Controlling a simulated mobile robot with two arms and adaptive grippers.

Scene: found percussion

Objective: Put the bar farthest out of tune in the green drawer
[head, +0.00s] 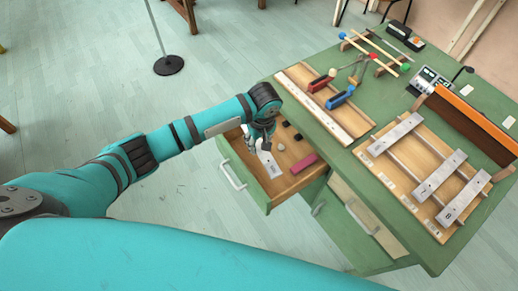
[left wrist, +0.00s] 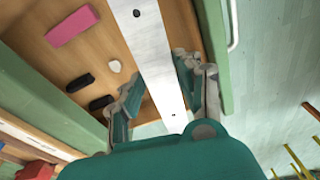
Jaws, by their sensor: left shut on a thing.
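The green drawer (head: 243,172) stands pulled out at the desk's left side, with a wooden floor. My left gripper (head: 264,146) reaches into or just over it and is shut on a silver metal bar (head: 269,164). In the left wrist view the bar (left wrist: 150,50) runs lengthwise between the fingers (left wrist: 158,92), with a hole showing. I cannot tell whether it touches the drawer floor. Three other metal bars, the far one (head: 395,134), the middle one (head: 440,175) and the near one (head: 463,202), lie on the wooden frame. My right gripper is not in view.
The drawer also holds a pink block (head: 304,164) and small dark pieces (left wrist: 80,83).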

